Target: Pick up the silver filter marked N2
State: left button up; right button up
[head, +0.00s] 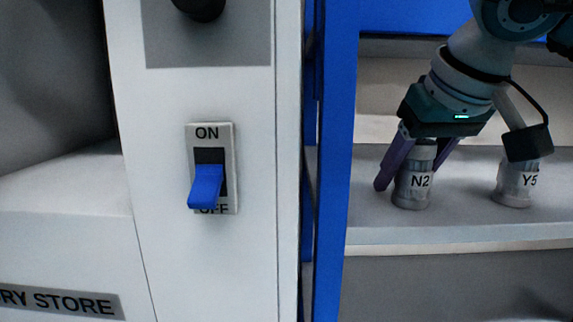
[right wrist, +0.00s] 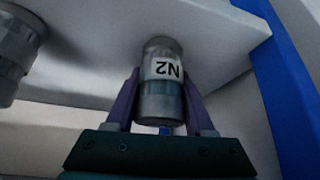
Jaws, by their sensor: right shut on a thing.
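The silver filter marked N2 (head: 413,184) stands upright on the grey shelf in the head view. My right gripper (head: 408,172) reaches down to it from above, with its purple fingers on either side. In the right wrist view the N2 filter (right wrist: 162,85) sits between the two fingers of the right gripper (right wrist: 161,98), its label upside down. The gripper is shut on it. The filter's base appears to be at the shelf surface; I cannot tell whether it is clear of it. My left gripper is not in view.
A second silver filter marked Y5 (head: 515,184) stands to the right on the same shelf (head: 460,225). A blue upright post (head: 337,160) bounds the shelf at the left. Beyond it is a white panel with a blue ON/OFF switch (head: 207,185).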

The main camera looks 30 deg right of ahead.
grip_shut()
jog(key=shift+r, duration=0.1)
